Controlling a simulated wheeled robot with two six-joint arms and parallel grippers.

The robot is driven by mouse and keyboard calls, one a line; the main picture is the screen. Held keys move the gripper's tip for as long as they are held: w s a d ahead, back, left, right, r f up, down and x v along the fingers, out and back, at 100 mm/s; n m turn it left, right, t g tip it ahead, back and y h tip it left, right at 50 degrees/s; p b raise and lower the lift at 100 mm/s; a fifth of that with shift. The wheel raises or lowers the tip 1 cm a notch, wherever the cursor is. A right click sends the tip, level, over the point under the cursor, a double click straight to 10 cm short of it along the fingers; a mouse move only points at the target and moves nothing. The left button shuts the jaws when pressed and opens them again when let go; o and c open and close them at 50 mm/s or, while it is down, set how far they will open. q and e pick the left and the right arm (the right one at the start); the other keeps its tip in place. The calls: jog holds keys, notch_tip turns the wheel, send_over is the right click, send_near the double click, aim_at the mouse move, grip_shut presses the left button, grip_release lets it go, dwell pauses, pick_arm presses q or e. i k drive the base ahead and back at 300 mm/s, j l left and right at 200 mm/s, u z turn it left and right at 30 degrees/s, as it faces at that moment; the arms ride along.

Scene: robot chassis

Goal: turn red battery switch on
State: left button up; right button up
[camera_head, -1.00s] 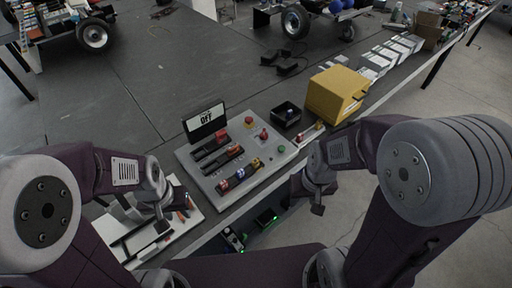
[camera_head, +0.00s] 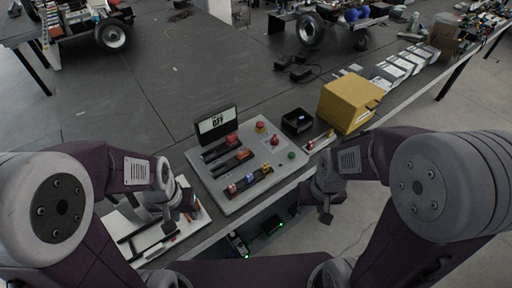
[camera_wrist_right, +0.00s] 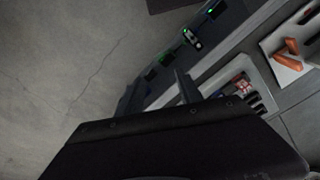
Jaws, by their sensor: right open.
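A grey control panel (camera_head: 212,188) lies on the bench in the middle of the head view. A red knob (camera_head: 274,140) stands on its right part, near a red mushroom button (camera_head: 261,127) on a yellow base. A small screen (camera_head: 217,122) at the panel's back reads OFF. My left gripper (camera_head: 178,214) hangs left of the panel over a white tray, apart from the panel; its jaws are unclear. My right gripper (camera_head: 325,208) is open and empty, off the panel's front right edge; its fingers show in the right wrist view (camera_wrist_right: 158,92). The knob is outside the wrist view.
The panel also has sliders with red handles (camera_head: 231,139), a row of red, blue and yellow switches (camera_head: 249,178), and a green button (camera_head: 291,155). A black bin (camera_head: 296,121) and yellow box (camera_head: 346,103) stand right of it. The white tray (camera_head: 129,222) holds tools.

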aim_at(274, 142)
jog(key=i+l+u, duration=0.15)
jog(key=l+u, duration=0.25)
jog(key=i+l+u, duration=0.1)
jog(key=l+u, duration=0.7)
jog(key=l, duration=0.15)
